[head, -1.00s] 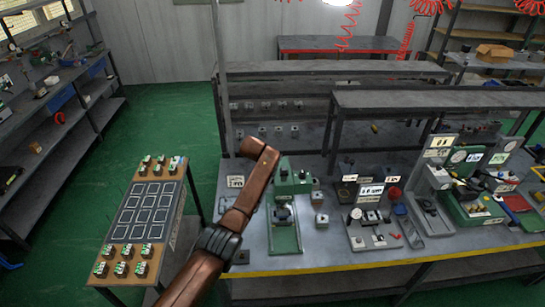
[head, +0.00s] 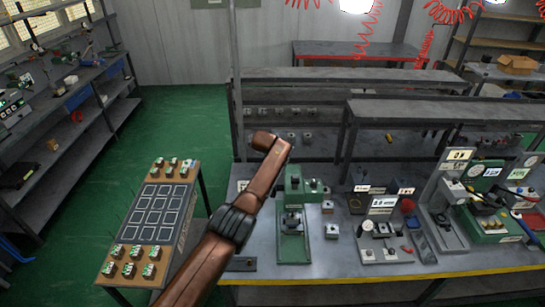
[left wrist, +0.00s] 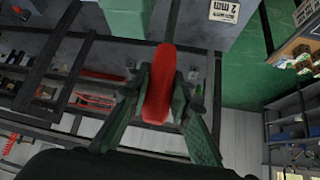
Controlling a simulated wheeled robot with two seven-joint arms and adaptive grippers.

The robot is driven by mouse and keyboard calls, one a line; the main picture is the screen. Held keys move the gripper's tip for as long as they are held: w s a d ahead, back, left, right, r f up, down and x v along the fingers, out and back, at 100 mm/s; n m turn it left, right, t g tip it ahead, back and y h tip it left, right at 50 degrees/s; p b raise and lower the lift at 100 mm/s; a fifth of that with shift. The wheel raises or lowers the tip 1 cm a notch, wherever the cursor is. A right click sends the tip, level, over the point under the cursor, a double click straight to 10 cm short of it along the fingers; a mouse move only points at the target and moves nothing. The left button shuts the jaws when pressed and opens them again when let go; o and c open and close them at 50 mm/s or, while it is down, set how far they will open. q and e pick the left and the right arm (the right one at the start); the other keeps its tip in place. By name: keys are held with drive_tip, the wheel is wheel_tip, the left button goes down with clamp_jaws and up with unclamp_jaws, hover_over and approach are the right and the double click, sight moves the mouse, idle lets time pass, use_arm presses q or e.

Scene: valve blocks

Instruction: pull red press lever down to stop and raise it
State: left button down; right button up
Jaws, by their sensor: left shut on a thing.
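In the left wrist view, the red press lever (left wrist: 158,85) stands between the two fingers of my left gripper (left wrist: 160,100), which is shut on it. In the head view, the green press (head: 304,184) stands on the bench, with its green base plate (head: 293,247) in front and a dark fixture (head: 292,222) on it. My brown left arm crosses the lower left in front of the press's left side. The lever and left gripper cannot be made out there. My right gripper is not in view.
A side table (head: 178,225) with valve blocks (head: 130,270) on wooden ends stands left of the arm. A small gauge station (head: 382,235) and more green equipment (head: 490,215) stand right of the press. A grey shelf (head: 440,112) rises behind. Green floor is free at left.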

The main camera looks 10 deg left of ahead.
use_arm(q)
drive_tip(key=c, duration=2.2)
unclamp_jaws()
drive_tip(key=shift+w+r, duration=0.1)
drive_tip(key=shift+r, duration=0.05)
drive_tip(key=o, duration=0.4)
drive_tip(key=shift+w+f, duration=0.15)
drive_tip(key=shift+f, duration=0.05)
drive_tip(key=shift+o, duration=0.3)
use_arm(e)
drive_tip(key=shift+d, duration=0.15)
use_arm(q)
drive_tip(key=shift+r, duration=0.1)
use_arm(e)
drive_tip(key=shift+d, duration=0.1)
use_arm(q)
drive_tip(key=shift+s+d+r, duration=0.15)
drive_tip(key=shift+s+r, duration=0.05)
drive_tip(key=shift+s, duration=0.1)
drive_tip(key=v, duration=1.1)
drive_tip(key=shift+s, duration=0.2)
drive_tip(key=shift+r, duration=0.15)
